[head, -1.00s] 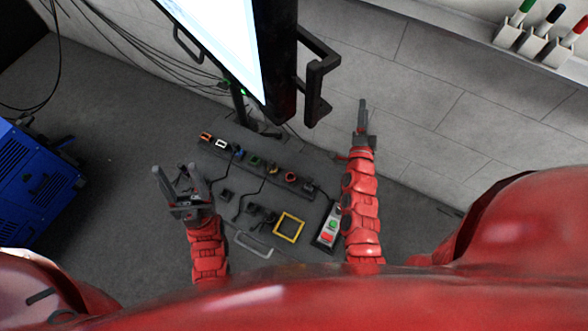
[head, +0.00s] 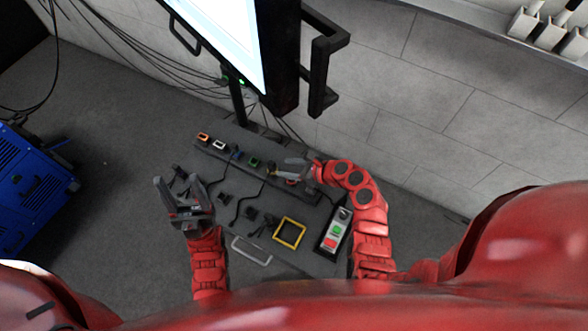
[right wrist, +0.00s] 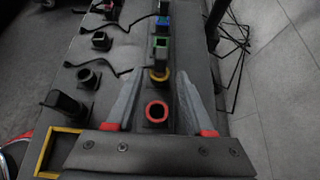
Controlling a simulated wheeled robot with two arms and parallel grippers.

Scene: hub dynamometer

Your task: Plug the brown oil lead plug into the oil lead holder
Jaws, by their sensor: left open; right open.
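I cannot clearly pick out a brown plug. An amber-ringed piece (right wrist: 159,75) stands in the panel's coloured row, between a green piece (right wrist: 160,45) and a red-ringed piece (right wrist: 157,112). My right gripper (head: 284,169) is over this row; in the right wrist view its open fingers (right wrist: 160,82) straddle the red and amber pieces, with nothing visibly gripped. Several black holders, one of them a round one (right wrist: 88,77), form the other row; I cannot tell which is the oil lead holder. My left gripper (head: 178,188) is open and empty at the panel's left.
The dark panel (head: 225,180) also bears a yellow square frame (head: 289,233), a grey handle (head: 252,251) and a button box (head: 335,232). Black leads run between the rows. A monitor (head: 215,30) stands behind, and a blue machine (head: 35,185) at left.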

